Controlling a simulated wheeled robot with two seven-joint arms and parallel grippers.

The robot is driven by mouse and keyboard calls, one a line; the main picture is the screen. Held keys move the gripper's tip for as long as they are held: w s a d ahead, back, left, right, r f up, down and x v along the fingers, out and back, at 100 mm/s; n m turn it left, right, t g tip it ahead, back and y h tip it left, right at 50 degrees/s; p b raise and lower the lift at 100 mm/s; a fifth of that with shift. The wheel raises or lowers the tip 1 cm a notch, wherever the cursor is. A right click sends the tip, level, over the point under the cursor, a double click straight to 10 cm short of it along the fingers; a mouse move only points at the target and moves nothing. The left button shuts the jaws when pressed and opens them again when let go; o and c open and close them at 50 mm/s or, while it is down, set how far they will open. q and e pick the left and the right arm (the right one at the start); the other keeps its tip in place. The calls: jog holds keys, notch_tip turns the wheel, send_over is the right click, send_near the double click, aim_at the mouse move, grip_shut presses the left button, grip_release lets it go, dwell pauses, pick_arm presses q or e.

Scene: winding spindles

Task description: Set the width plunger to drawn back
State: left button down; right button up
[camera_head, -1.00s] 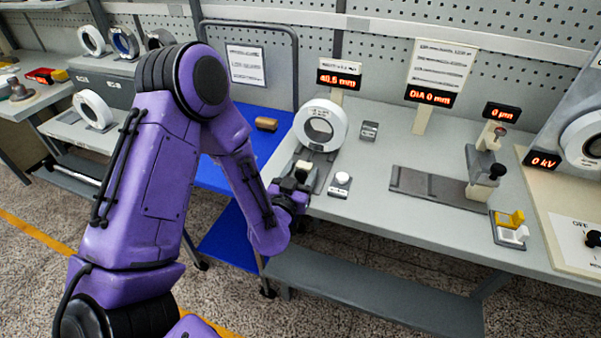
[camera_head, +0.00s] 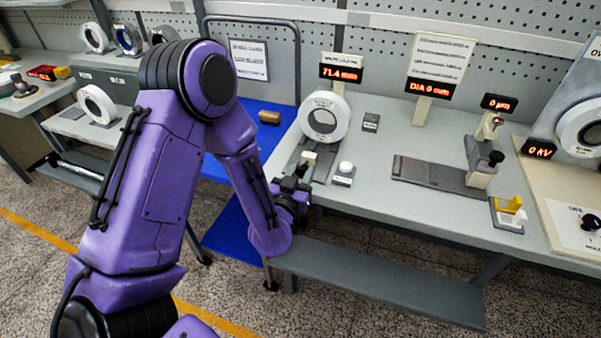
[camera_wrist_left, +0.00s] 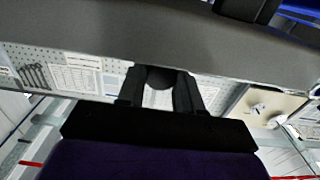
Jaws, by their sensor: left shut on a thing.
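The width gauge stands at the bench's left front, with a white ring (camera_head: 324,118) upright on its dark base (camera_head: 325,164) and a display (camera_head: 341,73) reading 71.4 mm. A pale block (camera_head: 309,158) sits on the base track in front of the ring. My left gripper (camera_head: 297,181) is at the bench's front edge, in front of that block. In the left wrist view its fingers (camera_wrist_left: 160,97) are shut on a dark round knob (camera_wrist_left: 160,77), the width plunger. The plunger's rod is hidden. My right gripper is in neither view.
A white button on a small box (camera_head: 344,173) stands just right of the gauge base. A second dark track (camera_head: 428,172) with an upright clamp lies further right. A blue cart (camera_head: 262,118) stands left of the bench.

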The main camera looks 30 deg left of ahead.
pick_arm(q)
jog(key=c, duration=0.8)
grip_release()
jog(key=shift+f, duration=0.15)
jog(key=shift+s, duration=0.1)
jog(key=b+v, duration=0.1)
jog(key=v, duration=0.1)
jog(key=b+v, duration=0.1)
jog(key=v, duration=0.1)
jog(key=shift+s+d+f, duration=0.1)
jog(key=shift+s+f, duration=0.1)
jog(key=shift+s, duration=0.1)
jog(key=shift+r+p+v, duration=0.1)
jog(key=shift+p+v, duration=1.35)
jog(key=shift+v, duration=0.05)
jog(key=shift+r+p+v, duration=0.15)
jog(key=shift+p+v, duration=1.25)
jog(key=shift+v, duration=0.05)
